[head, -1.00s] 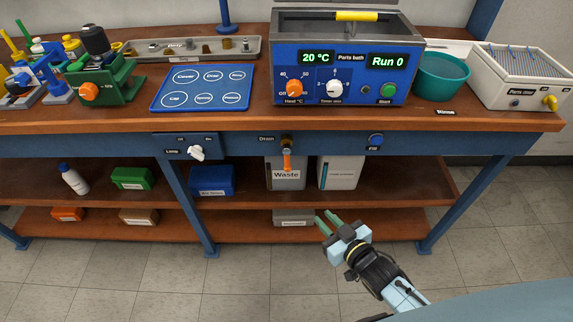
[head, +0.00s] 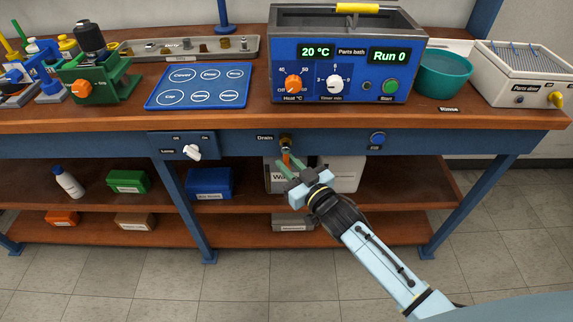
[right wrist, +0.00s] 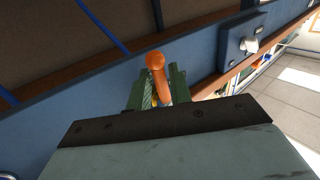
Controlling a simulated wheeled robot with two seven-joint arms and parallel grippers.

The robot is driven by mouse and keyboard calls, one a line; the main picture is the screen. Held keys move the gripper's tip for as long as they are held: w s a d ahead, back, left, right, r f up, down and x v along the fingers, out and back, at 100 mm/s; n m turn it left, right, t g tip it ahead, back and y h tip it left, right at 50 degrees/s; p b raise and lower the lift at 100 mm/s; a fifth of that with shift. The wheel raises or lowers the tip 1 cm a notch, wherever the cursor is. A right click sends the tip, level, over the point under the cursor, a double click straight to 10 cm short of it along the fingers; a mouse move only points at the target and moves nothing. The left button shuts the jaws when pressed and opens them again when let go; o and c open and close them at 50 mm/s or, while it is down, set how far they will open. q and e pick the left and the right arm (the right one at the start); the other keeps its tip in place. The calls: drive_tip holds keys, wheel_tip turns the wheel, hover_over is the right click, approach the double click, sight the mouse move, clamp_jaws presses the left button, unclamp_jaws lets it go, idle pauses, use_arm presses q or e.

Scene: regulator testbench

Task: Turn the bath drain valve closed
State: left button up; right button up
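The drain valve sits on the blue front rail under the parts bath, beside the "Drain" label (head: 265,137). Its orange lever (head: 286,158) hangs down from a brass body (head: 286,143). My right gripper (head: 287,168) is at the lever, with its green fingers pointing up toward it. In the right wrist view the orange lever (right wrist: 157,72) stands between the two green fingers (right wrist: 160,88), which are apart on either side of it. I cannot tell whether a finger touches the lever. My left gripper is not in view.
The parts bath (head: 345,60) stands above on the bench. The lamp switch (head: 192,152) and the blue Fill button (head: 377,139) are on the same rail. The Waste container (head: 276,180) is on the shelf behind my gripper, partly hidden.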

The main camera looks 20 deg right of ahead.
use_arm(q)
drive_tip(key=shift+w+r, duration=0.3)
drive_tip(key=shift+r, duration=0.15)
use_arm(e)
drive_tip(key=shift+w+a, duration=0.2)
drive_tip(key=shift+w, duration=0.45)
drive_tip(key=shift+c, duration=0.4)
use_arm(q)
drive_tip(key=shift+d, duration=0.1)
use_arm(e)
clamp_jaws()
